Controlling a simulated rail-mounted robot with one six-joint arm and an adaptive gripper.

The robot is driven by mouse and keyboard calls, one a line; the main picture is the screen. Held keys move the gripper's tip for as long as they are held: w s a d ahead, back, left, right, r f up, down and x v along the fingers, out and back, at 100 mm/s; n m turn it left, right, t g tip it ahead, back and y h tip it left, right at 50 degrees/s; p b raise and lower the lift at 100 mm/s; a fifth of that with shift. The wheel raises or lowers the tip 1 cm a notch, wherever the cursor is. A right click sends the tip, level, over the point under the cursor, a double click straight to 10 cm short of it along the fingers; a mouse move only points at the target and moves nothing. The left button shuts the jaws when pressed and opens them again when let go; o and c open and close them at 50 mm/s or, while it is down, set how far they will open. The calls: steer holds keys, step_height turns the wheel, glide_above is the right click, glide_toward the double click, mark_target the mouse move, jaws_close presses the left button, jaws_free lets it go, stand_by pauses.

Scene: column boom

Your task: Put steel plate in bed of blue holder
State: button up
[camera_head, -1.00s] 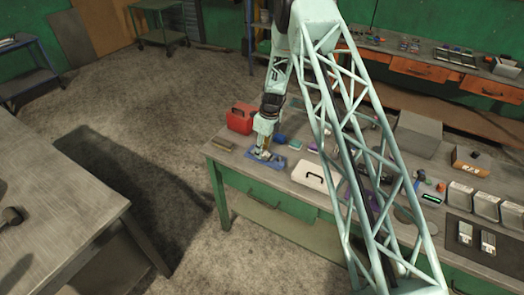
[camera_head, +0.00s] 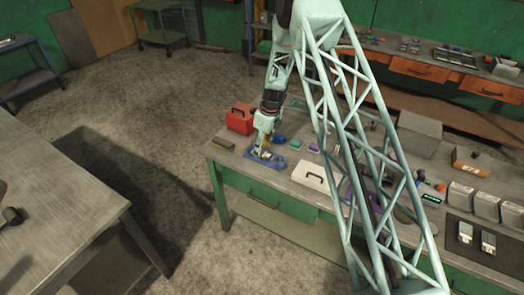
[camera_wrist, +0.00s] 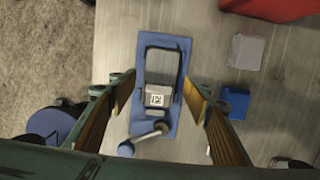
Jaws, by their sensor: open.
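The blue holder (camera_wrist: 145,52) lies on the bench, with a rectangular bed and a lever with a round knob at its lower end in the wrist view. It also shows under my gripper in the head view (camera_head: 279,164). A pale grey metal block (camera_wrist: 157,97) with a black-and-white mark sits at the lower end of the bed. The bed's upper part shows flat grey; I cannot tell whether that is the steel plate or bare floor. My gripper (camera_wrist: 160,97) is open, with its fingers apart on either side of the holder.
A grey square piece (camera_wrist: 246,51) and a blue block (camera_wrist: 235,102) lie right of the holder in the wrist view. A red box (camera_head: 240,119) stands behind it. A white case (camera_head: 310,175) is to its right. The bench's left end edge is close.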

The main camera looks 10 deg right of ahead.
mark_target(265, 154)
step_height(265, 154, up, 10)
steer(key=s+d+b, duration=0.1)
stand_by(0.6)
steer(key=shift+d+r, duration=0.1)
steer(key=shift+r, duration=0.1)
stand_by(0.6)
